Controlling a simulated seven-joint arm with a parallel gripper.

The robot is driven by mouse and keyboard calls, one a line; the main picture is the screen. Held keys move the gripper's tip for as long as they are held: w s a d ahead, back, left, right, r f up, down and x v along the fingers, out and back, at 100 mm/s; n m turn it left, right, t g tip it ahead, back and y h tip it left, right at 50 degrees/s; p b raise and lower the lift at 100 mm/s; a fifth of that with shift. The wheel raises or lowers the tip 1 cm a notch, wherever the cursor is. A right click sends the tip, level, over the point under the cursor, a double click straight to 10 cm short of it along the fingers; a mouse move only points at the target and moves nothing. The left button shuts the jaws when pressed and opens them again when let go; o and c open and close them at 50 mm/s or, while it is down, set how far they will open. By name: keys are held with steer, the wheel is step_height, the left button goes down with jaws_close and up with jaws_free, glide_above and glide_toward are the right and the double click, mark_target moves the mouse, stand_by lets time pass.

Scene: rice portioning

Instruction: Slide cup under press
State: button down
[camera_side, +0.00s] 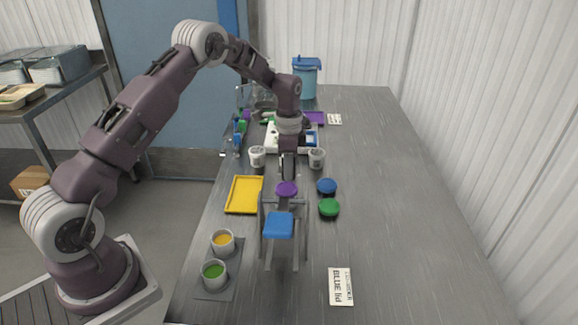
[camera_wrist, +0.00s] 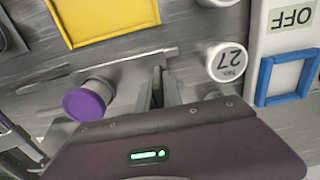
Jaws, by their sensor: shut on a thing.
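A cup with a purple lid (camera_side: 286,188) sits at the far side of the press, a grey frame (camera_side: 262,228) with a blue plate (camera_side: 279,225) on top. In the wrist view the purple lid (camera_wrist: 85,105) is left of my fingers, on a pale grey body. My gripper (camera_side: 288,178) is low, just behind the lid in the side view. In the wrist view my gripper (camera_wrist: 162,85) has its fingers close together on a thin grey metal piece (camera_wrist: 130,62), whose full shape is hidden. I cannot tell whether it touches the cup.
A yellow tray (camera_side: 243,195) lies left of the press. Blue (camera_side: 326,186) and green (camera_side: 329,207) lids lie to its right. Two white tubs (camera_side: 257,156) (camera_side: 317,158) flank my gripper. Cups of orange (camera_side: 222,241) and green (camera_side: 213,273) stand at front left.

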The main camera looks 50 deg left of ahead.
mark_target(286, 194)
steer(key=s+d, duration=0.9)
steer(key=shift+d, duration=0.15)
steer(key=shift+s, duration=0.1)
steer(key=c, duration=1.5)
jaws_free()
steer(key=shift+r, duration=0.25)
step_height(286, 194, up, 7)
steer(key=shift+f, duration=0.2)
